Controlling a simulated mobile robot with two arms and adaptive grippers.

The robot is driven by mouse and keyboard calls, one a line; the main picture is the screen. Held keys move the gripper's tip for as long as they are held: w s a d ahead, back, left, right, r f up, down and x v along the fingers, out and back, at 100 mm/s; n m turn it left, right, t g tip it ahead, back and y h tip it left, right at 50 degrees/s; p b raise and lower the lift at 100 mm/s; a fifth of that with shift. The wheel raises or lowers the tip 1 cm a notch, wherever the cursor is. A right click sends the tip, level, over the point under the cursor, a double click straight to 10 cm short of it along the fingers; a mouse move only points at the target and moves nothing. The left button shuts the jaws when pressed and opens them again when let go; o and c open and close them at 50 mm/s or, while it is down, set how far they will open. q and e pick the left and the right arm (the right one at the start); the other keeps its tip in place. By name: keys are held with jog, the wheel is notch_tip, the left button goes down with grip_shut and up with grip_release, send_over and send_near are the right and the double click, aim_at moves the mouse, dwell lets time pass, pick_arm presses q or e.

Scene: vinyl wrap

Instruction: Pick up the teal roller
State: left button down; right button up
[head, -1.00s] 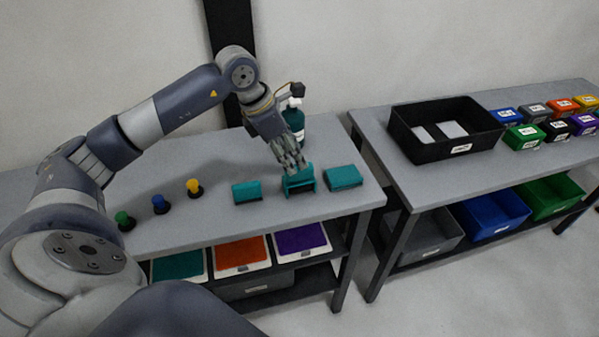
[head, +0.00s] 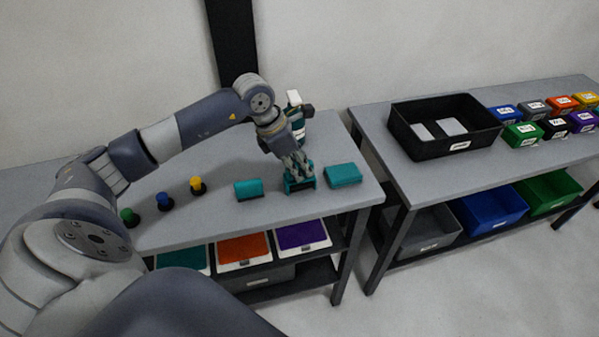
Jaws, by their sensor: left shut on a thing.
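The teal roller (head: 299,186) stands on the grey table (head: 235,215), between two other teal pieces. It looks like a small teal frame with a dark opening at the front. My left gripper (head: 298,177) comes down from above and is shut on it. The fingers hide its upper part, and I cannot tell whether it is clear of the tabletop. My right gripper is not in view.
A flat teal block (head: 343,174) lies close on the right and a teal piece (head: 248,190) on the left. A teal bottle (head: 299,124) with a white top stands just behind my gripper. Yellow (head: 197,185), blue (head: 164,201) and green (head: 128,217) knobs stand left.

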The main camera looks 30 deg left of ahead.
pick_arm(q)
jog(key=shift+r, duration=0.15)
jog(key=shift+r, duration=0.2)
notch_tip(320, 180, up, 3)
jog(key=shift+b, duration=1)
jog(key=s+d+r+b, duration=0.1)
jog(key=s+b, duration=0.6)
jog(key=s, duration=0.8)
jog(key=shift+s+d+r+b, duration=0.2)
jog(key=shift+s+d+b, duration=0.2)
jog(key=shift+d, duration=0.15)
